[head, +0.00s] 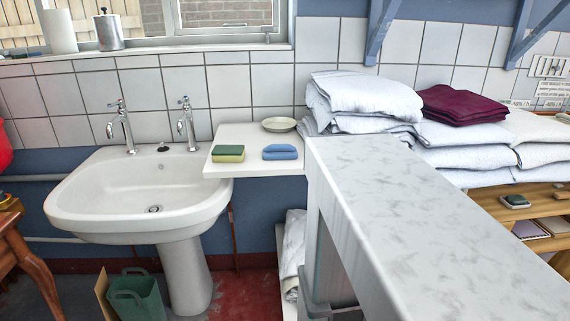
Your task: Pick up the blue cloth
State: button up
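The blue cloth (280,152) is a small folded pad. It lies on a white shelf (230,168) to the right of the sink, near the shelf's front edge. A pale round dish (279,125) sits behind the cloth. Nothing covers the cloth. My gripper is not in view.
A white sink (100,185) with two taps stands at the left. A long pale mottled slab (420,230) fills the right foreground. Stacked white linen (360,95) and folded maroon cloth (463,104) lie behind it. A green bin (139,298) stands on the floor.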

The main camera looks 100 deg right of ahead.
aim_at(276, 151)
jog(key=u, duration=0.4)
jog(key=k, duration=1.6)
jog(key=z, duration=0.6)
jog(key=i, duration=0.8)
jog(key=u, duration=0.05)
